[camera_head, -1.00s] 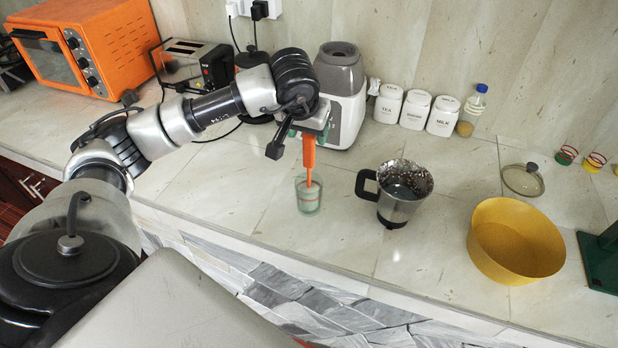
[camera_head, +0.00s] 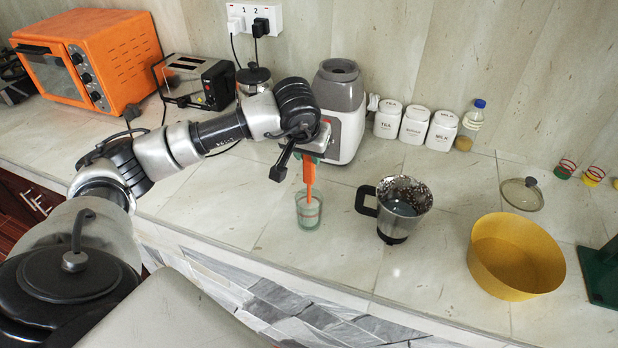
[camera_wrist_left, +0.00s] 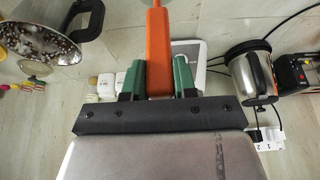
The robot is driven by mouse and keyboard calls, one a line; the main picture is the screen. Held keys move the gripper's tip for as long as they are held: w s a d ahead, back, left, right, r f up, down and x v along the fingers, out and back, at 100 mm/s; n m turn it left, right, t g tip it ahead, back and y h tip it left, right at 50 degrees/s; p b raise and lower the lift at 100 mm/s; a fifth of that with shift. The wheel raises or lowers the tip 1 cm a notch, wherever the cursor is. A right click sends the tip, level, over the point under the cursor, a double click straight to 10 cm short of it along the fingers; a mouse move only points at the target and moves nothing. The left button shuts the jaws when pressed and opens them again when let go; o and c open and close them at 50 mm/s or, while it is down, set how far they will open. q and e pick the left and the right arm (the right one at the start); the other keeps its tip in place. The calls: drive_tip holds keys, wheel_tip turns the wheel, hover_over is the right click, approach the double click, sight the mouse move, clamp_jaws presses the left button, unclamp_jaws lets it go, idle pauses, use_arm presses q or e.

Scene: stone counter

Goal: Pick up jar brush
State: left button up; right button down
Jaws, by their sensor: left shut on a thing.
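The jar brush (camera_head: 310,172) has an orange handle and a pale head. It stands nearly upright, with its head inside a clear glass (camera_head: 309,215) on the counter. My left gripper (camera_head: 308,158) is above the glass and shut on the brush's orange handle. In the left wrist view, the orange handle (camera_wrist_left: 157,45) sits between the green fingertips of my left gripper (camera_wrist_left: 157,78). The glass hides part of the brush head, so I cannot tell whether it touches the bottom. My right gripper is not in view.
A metal jug (camera_head: 399,212) stands right of the glass, and a yellow bowl (camera_head: 515,265) farther right. A blender base (camera_head: 340,110) stands close behind my gripper. White canisters (camera_head: 414,125) line the wall. A glass lid (camera_head: 521,194) lies behind the bowl.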

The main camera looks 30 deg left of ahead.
use_arm(q)
drive_tip(key=shift+r, duration=0.1)
drive_tip(key=shift+r, duration=0.25)
wheel_tip(320, 180, up, 17)
drive_tip(key=b, duration=0.3)
drive_tip(key=shift+r, duration=0.15)
idle(0.4)
